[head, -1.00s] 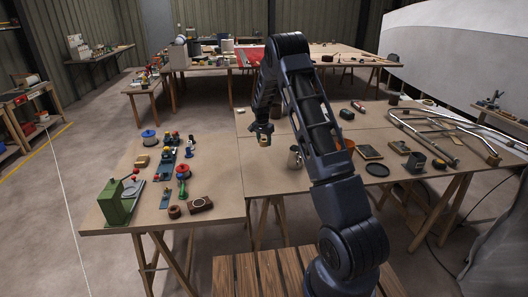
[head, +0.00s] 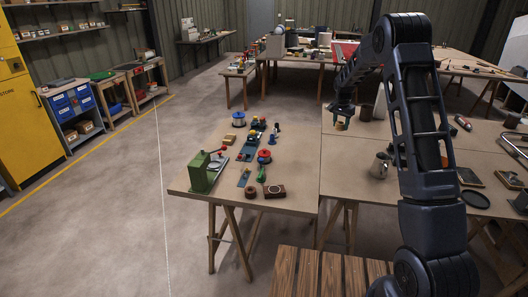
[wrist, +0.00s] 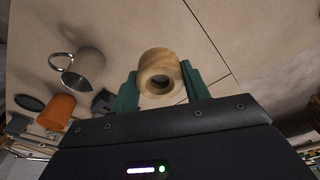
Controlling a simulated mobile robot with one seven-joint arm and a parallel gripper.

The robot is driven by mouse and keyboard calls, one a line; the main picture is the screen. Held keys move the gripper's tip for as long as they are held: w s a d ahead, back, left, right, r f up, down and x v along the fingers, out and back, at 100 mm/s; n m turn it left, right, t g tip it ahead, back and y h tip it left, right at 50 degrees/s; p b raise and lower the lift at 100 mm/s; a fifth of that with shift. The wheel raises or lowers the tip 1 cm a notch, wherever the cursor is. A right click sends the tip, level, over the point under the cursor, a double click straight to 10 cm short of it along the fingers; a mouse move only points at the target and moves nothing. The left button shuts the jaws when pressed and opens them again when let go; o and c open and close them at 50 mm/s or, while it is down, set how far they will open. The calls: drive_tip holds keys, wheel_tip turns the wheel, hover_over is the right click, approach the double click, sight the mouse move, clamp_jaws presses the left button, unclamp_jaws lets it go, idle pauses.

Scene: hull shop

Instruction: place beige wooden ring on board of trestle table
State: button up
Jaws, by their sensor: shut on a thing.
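The beige wooden ring (wrist: 158,73) is a short, thick-walled piece with a dark round hole. It sits between the two green fingers of my gripper (wrist: 165,88) in the wrist view. In the head view my gripper (head: 341,111) points down with the ring (head: 341,126) at its tips, over the left part of the right-hand trestle table (head: 345,178). The ring appears held above the board; the exact gap cannot be told. Another trestle table board (head: 292,180) adjoins it at left.
The left board carries a green machine (head: 205,172), a blue spool (head: 238,119), a dark-holed block (head: 274,191) and several small tools. A metal mug (head: 380,166) and a black disc (head: 475,199) stand on the right board. Bare board lies between gripper and mug.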

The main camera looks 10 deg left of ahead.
drive_tip(key=s+a+n, duration=0.2)
drive_tip(key=s+a, duration=0.1)
drive_tip(key=a, duration=0.4)
drive_tip(key=s+a+n, duration=0.2)
drive_tip(key=s+a, duration=0.1)
drive_tip(key=a, duration=0.5)
drive_tip(key=n+y, duration=0.2)
drive_tip(key=n, duration=0.9)
hover_over(234, 192)
drive_tip(key=f, duration=1.9)
drive_tip(key=shift+s+d+f, duration=0.2)
drive_tip(key=shift+s+f, duration=0.1)
drive_tip(key=shift+f, duration=0.05)
drive_tip(key=shift+f, duration=0.2)
drive_tip(key=o, duration=1)
drive_tip(key=shift+r, duration=0.1)
